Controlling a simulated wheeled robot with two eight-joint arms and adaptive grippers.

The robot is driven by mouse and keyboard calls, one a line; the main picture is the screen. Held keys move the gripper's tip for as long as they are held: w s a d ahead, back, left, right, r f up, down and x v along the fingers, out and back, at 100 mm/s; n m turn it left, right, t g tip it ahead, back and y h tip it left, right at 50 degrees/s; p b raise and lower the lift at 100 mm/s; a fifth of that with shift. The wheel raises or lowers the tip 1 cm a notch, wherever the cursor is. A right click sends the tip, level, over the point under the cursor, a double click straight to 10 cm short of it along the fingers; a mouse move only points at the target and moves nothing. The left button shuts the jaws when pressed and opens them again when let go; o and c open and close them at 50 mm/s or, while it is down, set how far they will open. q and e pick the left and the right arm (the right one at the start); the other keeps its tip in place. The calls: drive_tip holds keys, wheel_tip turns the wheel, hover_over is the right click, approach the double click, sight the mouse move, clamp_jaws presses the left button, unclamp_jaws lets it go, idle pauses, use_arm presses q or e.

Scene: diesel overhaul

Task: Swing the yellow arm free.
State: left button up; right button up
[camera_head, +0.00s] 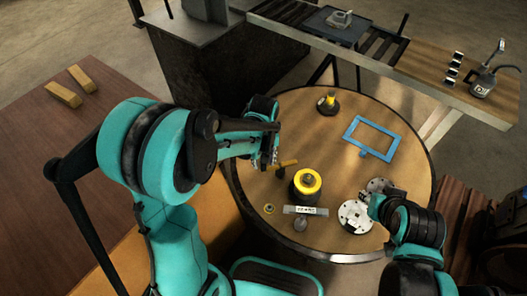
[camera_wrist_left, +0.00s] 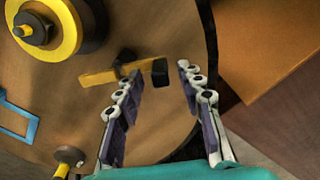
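The yellow arm (camera_head: 288,163) is a short yellow bar on the round table, just right of my left gripper. In the left wrist view the yellow arm (camera_wrist_left: 100,76) has a dark piece across it and a black block (camera_wrist_left: 160,72) at its right end. My left gripper (camera_head: 266,163) is open and empty; in the wrist view its fingertips (camera_wrist_left: 156,76) stand either side of the black block. I cannot tell how far above it they are. My right gripper (camera_head: 380,203) is by the metal discs at the table's right; its fingers are not clear.
A black cylinder with a yellow top (camera_head: 307,181) stands close to the yellow arm. A labelled grey plate (camera_head: 305,211), a blue frame (camera_head: 371,136), a yellow-black knob (camera_head: 328,103) and a white disc (camera_head: 355,217) share the round table (camera_head: 285,108).

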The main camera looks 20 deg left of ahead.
use_arm(q)
wheel_tip(320, 180, up, 11)
drive_tip(key=shift+f, duration=0.2)
idle(0.5)
drive_tip(key=s+a+r+m+t, duration=0.3)
drive_tip(key=s+m+t, duration=0.3)
drive_tip(key=s, duration=0.5)
drive_tip(key=shift+s+t, duration=0.15)
drive_tip(key=shift+t, duration=0.45)
drive_tip(key=shift+a, duration=0.1)
idle(1.3)
